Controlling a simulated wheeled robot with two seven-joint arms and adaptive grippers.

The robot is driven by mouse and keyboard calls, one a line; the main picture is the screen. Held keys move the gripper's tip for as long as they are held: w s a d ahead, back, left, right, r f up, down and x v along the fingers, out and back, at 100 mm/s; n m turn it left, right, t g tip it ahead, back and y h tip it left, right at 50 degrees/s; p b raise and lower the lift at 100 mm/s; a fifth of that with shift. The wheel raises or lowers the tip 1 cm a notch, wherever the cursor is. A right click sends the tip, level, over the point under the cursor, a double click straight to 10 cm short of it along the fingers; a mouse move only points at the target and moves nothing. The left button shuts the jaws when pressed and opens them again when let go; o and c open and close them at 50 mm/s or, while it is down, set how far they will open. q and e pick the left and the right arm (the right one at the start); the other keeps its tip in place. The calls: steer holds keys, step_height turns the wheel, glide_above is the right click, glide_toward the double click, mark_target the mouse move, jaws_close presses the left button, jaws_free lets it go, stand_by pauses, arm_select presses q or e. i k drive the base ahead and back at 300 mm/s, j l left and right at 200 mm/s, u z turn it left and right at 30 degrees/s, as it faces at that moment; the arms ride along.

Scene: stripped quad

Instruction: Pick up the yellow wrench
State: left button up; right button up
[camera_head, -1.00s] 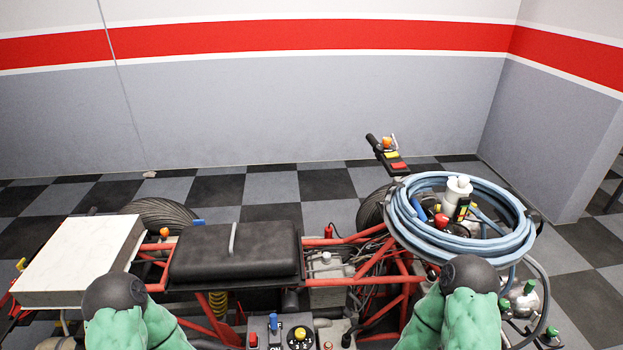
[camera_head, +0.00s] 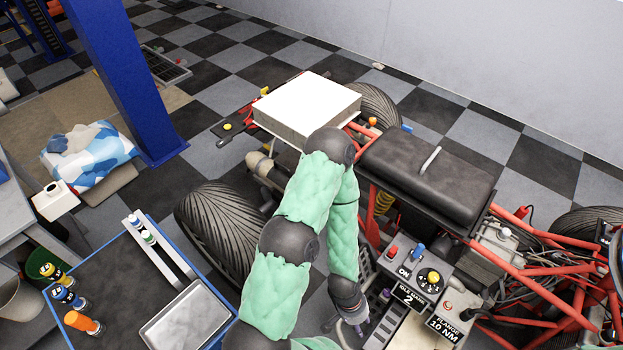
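I cannot make out a yellow wrench in this view. A light grey bar (camera_head: 430,159) lies on the black seat (camera_head: 405,185) of the stripped quad; it is not yellow. My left arm comes up from the bottom, bends near the white box and points down. My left gripper (camera_head: 354,322) is low in the picture, just left of the control panel (camera_head: 410,275). Its fingers are small and partly lost among the parts behind, so I cannot tell if it is open or shut. My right gripper is not in view.
A blue-edged tool cart (camera_head: 125,298) with a grey tray (camera_head: 187,322) stands at lower left. A white box (camera_head: 308,104) sits on the quad's rack. A blue post (camera_head: 125,80) stands at left.

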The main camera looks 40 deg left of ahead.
mark_target(49, 271)
steer(key=k+u, duration=0.1)
steer(key=u, duration=0.35)
steer(key=k+u, duration=0.1)
steer(key=u, duration=0.35)
steer(key=k+u, duration=0.1)
steer(key=u, duration=0.3)
steer(key=k+j+u, duration=0.1)
steer(key=u, duration=0.35)
steer(key=k+j+u, duration=0.1)
steer(key=u, duration=0.35)
steer(key=j+u, duration=0.2)
steer(key=u, duration=0.25)
steer(key=j+u, duration=0.15)
steer(key=u, duration=0.25)
steer(key=k, duration=0.05)
